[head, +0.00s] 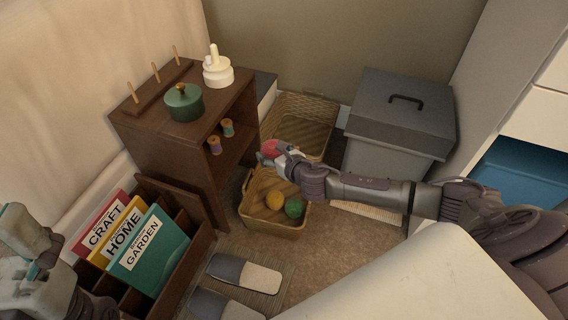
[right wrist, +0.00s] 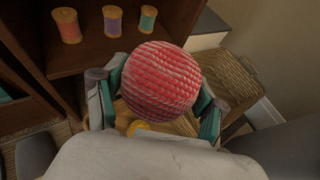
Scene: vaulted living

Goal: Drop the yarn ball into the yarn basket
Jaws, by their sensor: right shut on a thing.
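A red yarn ball (right wrist: 160,84) with pale strands is held between the green-padded fingers of my right gripper (right wrist: 160,105). In the head view the red ball (head: 270,148) shows at the tip of my right gripper (head: 272,154), above the back part of a wicker basket (head: 272,231). That basket stands on the floor and holds a yellow ball (head: 275,200) and a green ball (head: 294,207). A second wicker basket (head: 310,104) stands behind it. My left gripper (head: 35,250) is at the lower left edge, partly cut off, and its finger opening is unclear.
A dark wooden shelf (head: 150,125) with a green pot (head: 184,104) and thread spools stands left of the baskets. A grey lidded bin (head: 400,120) stands at the right. A magazine holder (head: 185,215) and slippers (head: 243,272) are in front.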

